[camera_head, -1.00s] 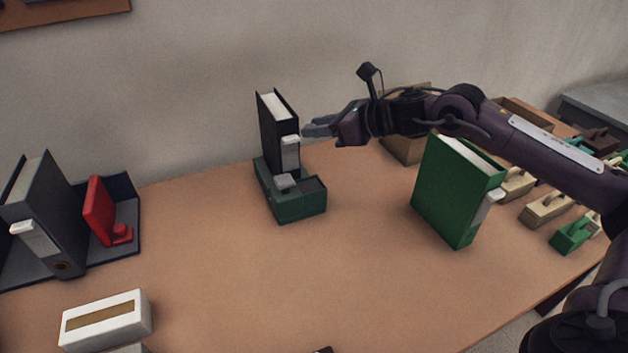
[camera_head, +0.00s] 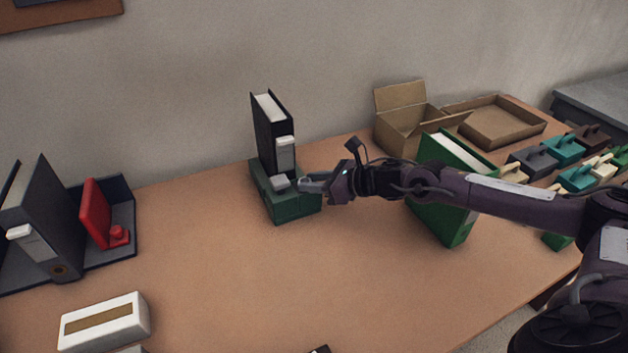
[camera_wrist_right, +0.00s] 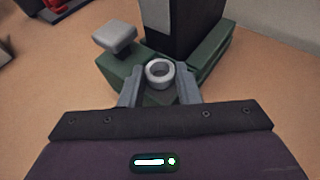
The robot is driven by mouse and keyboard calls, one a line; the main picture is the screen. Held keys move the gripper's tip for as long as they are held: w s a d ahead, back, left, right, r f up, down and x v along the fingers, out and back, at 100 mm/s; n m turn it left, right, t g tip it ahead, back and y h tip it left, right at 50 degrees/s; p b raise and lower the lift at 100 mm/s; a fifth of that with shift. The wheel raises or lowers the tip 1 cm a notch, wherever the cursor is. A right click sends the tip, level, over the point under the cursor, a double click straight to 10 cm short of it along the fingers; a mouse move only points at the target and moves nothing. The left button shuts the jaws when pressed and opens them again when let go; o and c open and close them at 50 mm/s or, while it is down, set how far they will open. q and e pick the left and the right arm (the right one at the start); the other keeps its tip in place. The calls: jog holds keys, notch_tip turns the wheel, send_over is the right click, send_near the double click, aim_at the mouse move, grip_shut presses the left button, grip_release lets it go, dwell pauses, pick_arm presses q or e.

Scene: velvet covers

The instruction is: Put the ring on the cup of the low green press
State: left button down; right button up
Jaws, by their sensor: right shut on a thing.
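The low green press (camera_head: 290,207) stands on the table near the wall, with a tall black binder-like upright at its back and a grey block on top. It also shows in the wrist view (camera_wrist_right: 118,72). My right gripper (camera_head: 304,184) is over the press's right front part. In the wrist view its fingers (camera_wrist_right: 160,88) are shut on a light grey ring (camera_wrist_right: 160,72), whose hole faces up. The ring is over the green body, beside the grey block. The cup cannot be made out under the ring and fingers. I cannot tell whether the ring touches the press. My left gripper is not in view.
A green binder (camera_head: 440,222) stands behind my right forearm. Cardboard boxes (camera_head: 405,135) and several small handled blocks (camera_head: 565,150) are at the right. A grey binder (camera_head: 45,225), a red piece (camera_head: 96,212) and a white box (camera_head: 105,322) are at the left. The middle front table is clear.

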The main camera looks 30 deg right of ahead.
jog(key=shift+f+b, duration=0.2)
jog(key=shift+b, duration=0.1)
jog(key=o, duration=0.7)
jog(key=shift+r, duration=0.1)
jog(key=shift+o, duration=0.2)
jog(key=shift+r, duration=0.15)
jog(key=shift+s+d, duration=0.2)
jog(key=v, duration=0.7)
jog(key=shift+b, duration=0.45)
